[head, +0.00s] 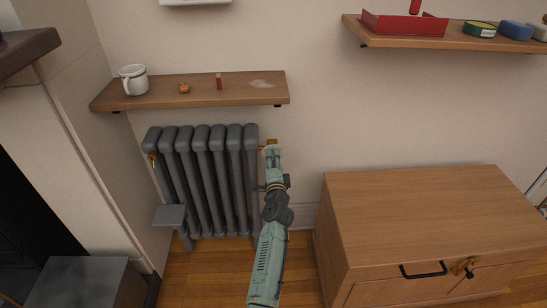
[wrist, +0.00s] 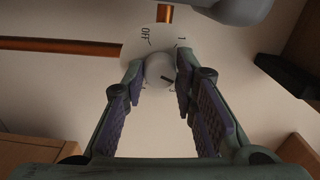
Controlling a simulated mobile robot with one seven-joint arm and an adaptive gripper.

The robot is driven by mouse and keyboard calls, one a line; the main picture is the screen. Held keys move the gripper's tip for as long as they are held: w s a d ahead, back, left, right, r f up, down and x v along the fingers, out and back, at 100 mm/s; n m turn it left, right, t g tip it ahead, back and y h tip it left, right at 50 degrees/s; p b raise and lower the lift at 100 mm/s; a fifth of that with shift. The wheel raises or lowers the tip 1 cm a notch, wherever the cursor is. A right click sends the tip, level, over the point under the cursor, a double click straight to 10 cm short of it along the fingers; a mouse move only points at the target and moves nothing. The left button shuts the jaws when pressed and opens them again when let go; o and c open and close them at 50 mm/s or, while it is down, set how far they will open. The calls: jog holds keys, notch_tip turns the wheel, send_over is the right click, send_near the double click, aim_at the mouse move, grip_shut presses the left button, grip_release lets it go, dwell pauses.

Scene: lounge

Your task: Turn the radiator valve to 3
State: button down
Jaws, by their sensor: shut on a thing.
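A short dark pointer line on the knob points to the lower right. My gripper (wrist: 160,73) is shut on the knob, one purple-padded finger on each side. In the head view my arm reaches to the right end of the grey radiator (head: 204,180); my gripper largely covers the valve there.
A wooden shelf (head: 150,101) with a white mug (head: 133,80) hangs above the radiator. A wooden cabinet (head: 420,215) stands to the right. A copper pipe (wrist: 60,46) runs behind the dial.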

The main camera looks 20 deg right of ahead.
jog(key=shift+r+m+p, duration=0.1)
jog(key=shift+m+p, duration=1.25)
jog(key=shift+m, duration=2.45)
jog(key=shift+d, duration=0.1)
jog(key=c, duration=1.3)
grip_release()
jog(key=v, duration=1.2)
